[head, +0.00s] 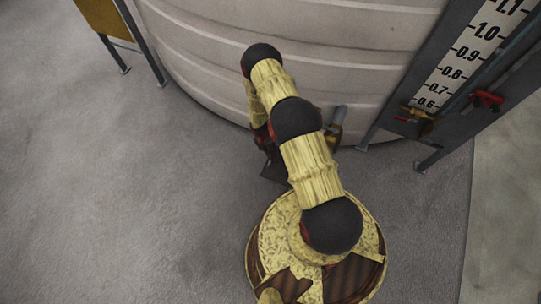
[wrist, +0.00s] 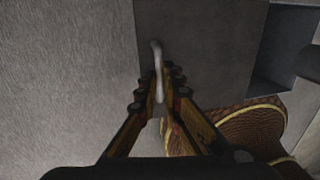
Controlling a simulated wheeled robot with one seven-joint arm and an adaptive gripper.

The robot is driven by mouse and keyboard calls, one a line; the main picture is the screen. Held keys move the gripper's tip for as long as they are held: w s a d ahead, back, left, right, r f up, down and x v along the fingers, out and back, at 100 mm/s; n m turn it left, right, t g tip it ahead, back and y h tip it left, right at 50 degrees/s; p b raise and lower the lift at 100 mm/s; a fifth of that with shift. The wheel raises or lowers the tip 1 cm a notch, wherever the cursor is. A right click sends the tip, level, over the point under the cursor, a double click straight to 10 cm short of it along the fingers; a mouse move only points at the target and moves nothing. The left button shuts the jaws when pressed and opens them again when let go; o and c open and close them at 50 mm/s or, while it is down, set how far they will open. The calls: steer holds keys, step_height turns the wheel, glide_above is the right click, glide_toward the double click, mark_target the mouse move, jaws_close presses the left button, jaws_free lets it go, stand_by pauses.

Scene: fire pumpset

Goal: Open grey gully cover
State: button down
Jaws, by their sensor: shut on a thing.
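The grey gully cover (wrist: 205,45) is a flat dark-grey plate in the upper middle of the wrist view. A pale, thin handle (wrist: 156,50) stands up at its left side. My gripper (wrist: 161,80) has its two fingers closed around this handle, and the handle runs down between the fingertips.
A dark recess (wrist: 283,55) lies along the cover's right edge. A large pale ribbed tank (head: 210,65) stands behind my arm. A level gauge board (head: 470,60) with red and brass valves is at right. Grey floor (head: 110,200) is clear at left.

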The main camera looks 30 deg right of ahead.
steer(key=c, duration=1.9)
jaws_free()
steer(key=r, duration=0.4)
steer(key=w+a+r, duration=0.1)
steer(key=r, duration=0.2)
steer(key=w+r, duration=0.1)
steer(key=r, duration=0.3)
steer(key=shift+a+r, duration=0.15)
steer(key=shift+r, duration=0.2)
